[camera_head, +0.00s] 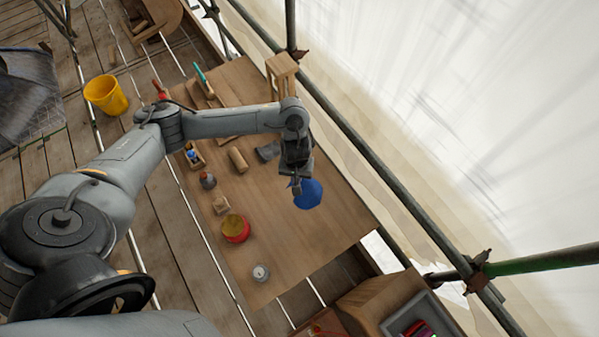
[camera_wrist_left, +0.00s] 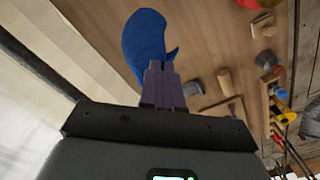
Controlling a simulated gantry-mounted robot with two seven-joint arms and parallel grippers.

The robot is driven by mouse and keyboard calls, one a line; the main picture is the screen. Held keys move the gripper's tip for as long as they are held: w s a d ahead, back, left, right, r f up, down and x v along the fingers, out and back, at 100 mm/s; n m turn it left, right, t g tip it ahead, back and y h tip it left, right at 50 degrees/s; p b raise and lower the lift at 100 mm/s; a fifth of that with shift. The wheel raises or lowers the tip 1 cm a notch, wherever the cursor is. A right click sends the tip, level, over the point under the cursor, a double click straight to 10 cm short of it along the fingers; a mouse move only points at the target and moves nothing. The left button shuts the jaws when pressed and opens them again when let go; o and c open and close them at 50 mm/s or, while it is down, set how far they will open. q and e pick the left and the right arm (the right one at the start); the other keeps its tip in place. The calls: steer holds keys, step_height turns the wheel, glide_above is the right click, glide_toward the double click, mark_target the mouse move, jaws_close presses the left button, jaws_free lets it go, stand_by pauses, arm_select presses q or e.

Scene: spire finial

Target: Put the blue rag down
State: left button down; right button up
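The blue rag (camera_head: 309,195) is at my left gripper (camera_head: 296,190), over the right part of the wooden table (camera_head: 300,245). In the left wrist view, the blue rag (camera_wrist_left: 146,40) spreads out past the fingertips of my left gripper (camera_wrist_left: 161,68). The two fingers are close together, shut on the rag's edge. I cannot tell whether the rag's lower side touches the table. My right gripper is not in view.
A red and yellow round tin (camera_head: 236,229), a small metal pot (camera_head: 261,272), a wooden block (camera_head: 221,205) and a wooden cylinder (camera_head: 238,160) stand left of the rag. A grey object (camera_head: 268,151) lies behind it. The table's front middle is bare. Scaffold poles (camera_head: 400,210) run along the right.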

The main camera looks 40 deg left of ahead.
arm_select(q)
steer(key=shift+w+d+f, duration=0.1)
steer(key=shift+d+f, duration=0.25)
steer(key=shift+d, duration=0.2)
steer(key=shift+w, duration=0.15)
stand_by(0.5)
steer(key=w+a+f+m, duration=0.1)
steer(key=w+a+m, duration=0.75)
steer(key=w, duration=0.65)
steer(key=shift+n, duration=0.25)
steer(key=s+d+f, duration=0.5)
steer(key=s+f, duration=0.3)
steer(key=s+d+f, duration=0.5)
steer(key=s+f, duration=0.4)
steer(key=s+d+f, duration=0.5)
steer(key=s+f, duration=0.4)
steer(key=shift+s+d, duration=0.15)
